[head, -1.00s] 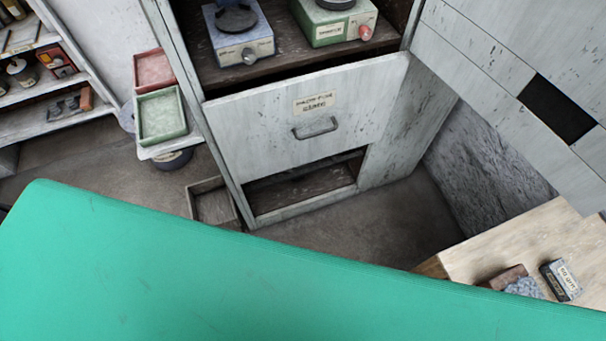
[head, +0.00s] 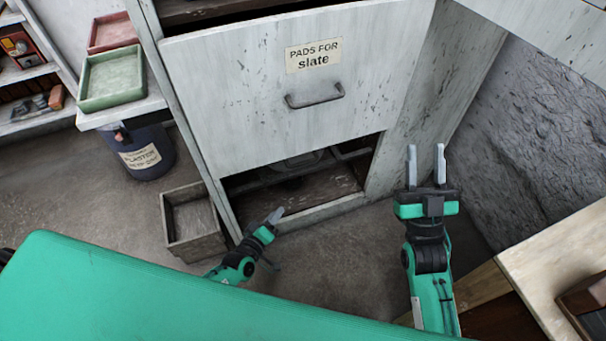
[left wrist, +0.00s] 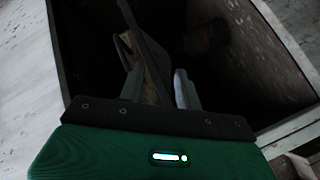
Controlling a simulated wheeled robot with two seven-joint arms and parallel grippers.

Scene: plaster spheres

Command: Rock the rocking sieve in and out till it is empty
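A grey, round-edged shape (head: 300,160) sits in the dark lower opening of the cabinet, under the front labelled "PADS FOR slate" (head: 314,56). It may be the rocking sieve, but it is mostly hidden and I cannot tell if it holds anything. My left gripper (head: 276,214) is low at the opening's front edge, seen side-on. In the left wrist view its fingers (left wrist: 160,90) stand apart, with a dark bar and a pale brown piece behind them. My right gripper (head: 426,165) is open and empty, pointing at the cabinet's right side.
A wooden box (head: 194,222) stands on the floor left of the opening. A plaster bin (head: 142,158) stands beneath a ledge with a green tray (head: 111,78) and a red tray (head: 112,32). A pale worktop (head: 555,255) is at the right. Bare floor lies before the cabinet.

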